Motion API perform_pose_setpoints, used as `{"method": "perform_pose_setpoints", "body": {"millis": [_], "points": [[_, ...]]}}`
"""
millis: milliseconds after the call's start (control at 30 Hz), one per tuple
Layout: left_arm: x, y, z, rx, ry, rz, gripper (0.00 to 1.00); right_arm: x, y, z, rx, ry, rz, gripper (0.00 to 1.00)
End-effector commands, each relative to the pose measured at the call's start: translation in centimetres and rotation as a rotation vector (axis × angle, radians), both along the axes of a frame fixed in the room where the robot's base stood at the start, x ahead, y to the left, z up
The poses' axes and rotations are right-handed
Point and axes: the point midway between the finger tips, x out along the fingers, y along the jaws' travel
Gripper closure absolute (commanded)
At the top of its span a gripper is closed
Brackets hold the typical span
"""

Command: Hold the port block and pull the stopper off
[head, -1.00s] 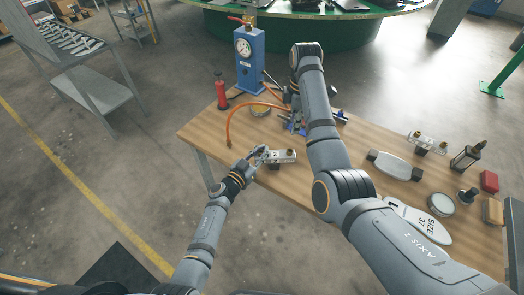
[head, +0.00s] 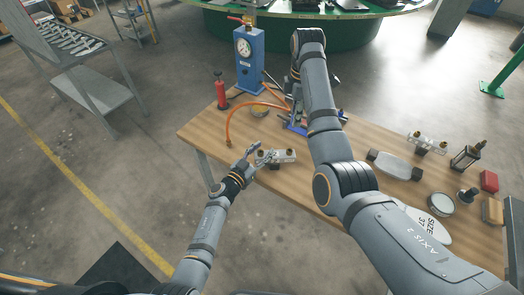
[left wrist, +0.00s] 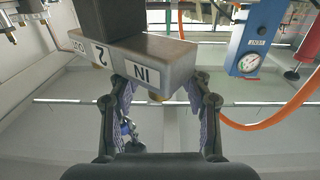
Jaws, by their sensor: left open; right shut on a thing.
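The port block (head: 284,156) is a light metal bar on a dark foot, near the table's front edge. In the left wrist view the block (left wrist: 160,58) shows labels "IN", "2" and "OUT", with a small brass part at its "IN" end. My left gripper (head: 256,154) is open at the block's left end. In the left wrist view its fingers (left wrist: 160,92) stand apart on either side of that end. My right gripper is mostly hidden behind my right arm, near a blue fixture (head: 297,127). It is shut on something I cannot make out. I cannot identify the stopper.
A blue gauge stand (head: 250,62) with an orange hose (head: 235,113) and a red pump (head: 220,92) stand at the table's back left.

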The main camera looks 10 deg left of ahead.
Motion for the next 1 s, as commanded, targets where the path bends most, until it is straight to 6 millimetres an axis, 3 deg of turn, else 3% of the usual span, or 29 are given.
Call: {"method": "perform_pose_setpoints", "body": {"millis": [267, 700, 1000], "points": [[-1.0, 0.6, -0.1, 0.001, 0.0, 0.001, 0.53, 0.0, 0.0, 0.0, 0.0, 0.0, 0.0, 1.0], [-9.3, 5.2, -0.1, 0.001, 0.003, 0.0, 0.53, 0.0, 0.0, 0.0, 0.0, 0.0, 0.0, 1.0], [-10.5, 5.9, 0.0, 0.0, 0.0, 0.0, 0.53, 0.0, 0.0, 0.0, 0.0, 0.0, 0.0, 1.0]]}}
